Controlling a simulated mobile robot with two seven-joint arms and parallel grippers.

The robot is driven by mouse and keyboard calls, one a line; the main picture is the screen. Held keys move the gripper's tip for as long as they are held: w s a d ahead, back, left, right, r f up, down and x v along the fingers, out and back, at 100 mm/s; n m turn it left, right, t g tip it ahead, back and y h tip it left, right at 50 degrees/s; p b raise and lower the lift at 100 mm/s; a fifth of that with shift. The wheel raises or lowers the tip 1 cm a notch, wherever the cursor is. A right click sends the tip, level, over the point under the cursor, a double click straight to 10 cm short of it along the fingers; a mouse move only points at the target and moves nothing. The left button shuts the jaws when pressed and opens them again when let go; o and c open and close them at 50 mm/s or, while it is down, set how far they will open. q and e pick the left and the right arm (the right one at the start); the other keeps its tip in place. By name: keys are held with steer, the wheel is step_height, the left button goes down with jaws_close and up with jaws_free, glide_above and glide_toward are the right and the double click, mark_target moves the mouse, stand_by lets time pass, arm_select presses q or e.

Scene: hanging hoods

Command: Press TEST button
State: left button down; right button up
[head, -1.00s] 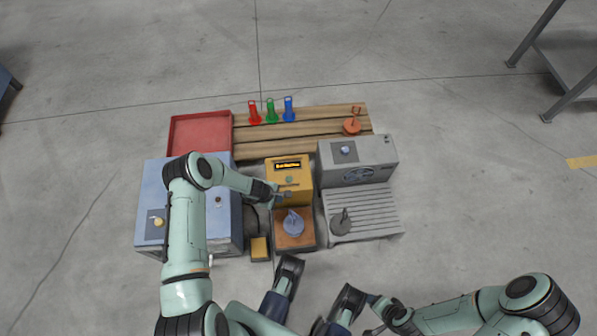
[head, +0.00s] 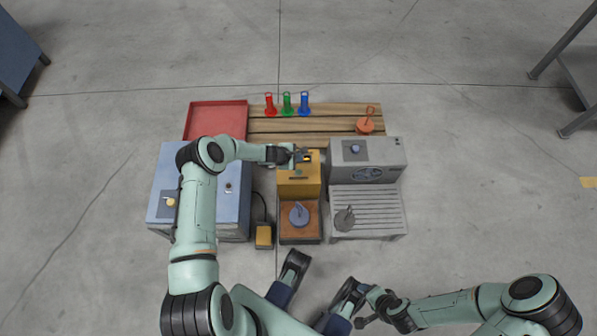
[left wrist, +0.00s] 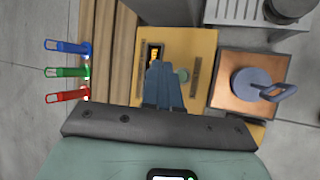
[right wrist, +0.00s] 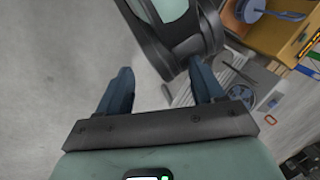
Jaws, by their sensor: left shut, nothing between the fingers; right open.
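The yellow box (head: 300,187) stands in the middle of the bench group, with a lit display (head: 307,159) on it. My left gripper (head: 303,154) is shut and empty over the box's upper part, by the display. In the left wrist view its fingertips (left wrist: 160,66) lie between display and button; contact is unclear. My right gripper (right wrist: 163,80) is open and empty, low and away from the box.
A blue cabinet (head: 238,205) stands left of the box, a grey unit with a fan (head: 392,153) right. A blue-handled piece (head: 299,215) sits on a brown-topped block in front. Red, green and blue holders (head: 287,104) stand behind on wooden slats. A yellow pedal (head: 264,236) lies in front.

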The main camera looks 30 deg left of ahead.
arm_select(q)
steer(key=b, duration=0.4)
glide_above(298, 173)
step_height(298, 173, down, 7)
steer(key=shift+a+r, duration=0.1)
steer(key=shift+r, duration=0.1)
steer(key=shift+f, duration=0.5)
steer(key=shift+f+b, duration=0.3)
steer(key=shift+f, duration=0.2)
arm_select(e)
steer(key=w+d+f+t, duration=0.1)
steer(key=w+d+f, duration=0.2)
steer(key=f, duration=0.3)
steer(key=shift+w+d+h, duration=0.15)
steer(key=shift+w+h, duration=0.25)
steer(key=shift+w, duration=0.05)
arm_select(q)
steer(key=shift+f, duration=0.15)
steer(key=shift+f, duration=0.3)
arm_select(e)
steer(key=shift+f, duration=0.2)
